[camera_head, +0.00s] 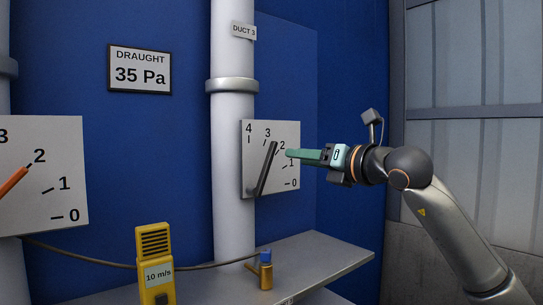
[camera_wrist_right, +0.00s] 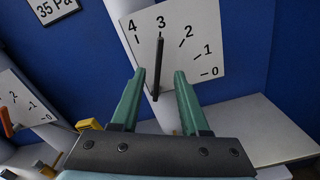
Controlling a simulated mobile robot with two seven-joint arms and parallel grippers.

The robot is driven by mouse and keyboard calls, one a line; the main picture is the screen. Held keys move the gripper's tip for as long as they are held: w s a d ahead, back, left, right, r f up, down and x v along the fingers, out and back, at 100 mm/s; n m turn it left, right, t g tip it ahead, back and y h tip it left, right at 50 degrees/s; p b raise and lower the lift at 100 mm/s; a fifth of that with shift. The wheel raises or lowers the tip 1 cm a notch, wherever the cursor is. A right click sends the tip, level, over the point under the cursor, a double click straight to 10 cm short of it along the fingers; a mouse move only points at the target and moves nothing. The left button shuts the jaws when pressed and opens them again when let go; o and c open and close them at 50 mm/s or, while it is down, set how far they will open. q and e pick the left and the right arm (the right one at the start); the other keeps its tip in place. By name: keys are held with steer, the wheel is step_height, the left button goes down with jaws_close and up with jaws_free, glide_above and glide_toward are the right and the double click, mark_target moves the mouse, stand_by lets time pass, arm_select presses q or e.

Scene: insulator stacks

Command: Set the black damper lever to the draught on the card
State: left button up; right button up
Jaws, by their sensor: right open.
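The black damper lever (camera_head: 266,169) stands on a white scale plate (camera_head: 291,140) marked 0 to 4 on the white duct labelled DUCT 3. In the right wrist view the lever (camera_wrist_right: 157,70) points close to the 3 mark. In the head view its tip appears between 2 and 3. The draught card (camera_head: 140,69) reads 35 Pa. My right gripper (camera_head: 289,154) is open at the plate's right side, fingers pointing left. In the wrist view the lever shows between the open fingers of the gripper (camera_wrist_right: 159,73); contact cannot be made out. My left gripper is out of view.
A second scale plate (camera_head: 62,150) with an orange lever (camera_head: 13,181) is at the left. A yellow meter (camera_head: 155,264) reading 10 m/s and a brass fitting with a blue top (camera_head: 266,272) are by the grey shelf (camera_head: 325,253). The shelf's right part is clear.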

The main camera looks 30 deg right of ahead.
mark_target(273, 155)
steer(key=w+p, duration=0.1)
steer(key=w, duration=0.2)
steer(key=w+p, duration=0.1)
steer(key=w, duration=0.2)
steer(key=w+a, duration=0.1)
steer(key=w, duration=0.2)
steer(key=shift+w+p, duration=0.3)
steer(key=shift+p, duration=0.1)
steer(key=shift+w, duration=0.6)
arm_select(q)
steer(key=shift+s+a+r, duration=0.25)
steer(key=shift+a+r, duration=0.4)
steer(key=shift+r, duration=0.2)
arm_select(e)
steer(key=shift+c, duration=0.3)
steer(key=c, duration=0.6)
jaws_close()
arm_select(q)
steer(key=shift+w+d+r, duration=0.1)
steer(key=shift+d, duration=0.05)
arm_select(e)
steer(key=shift+f, duration=0.1)
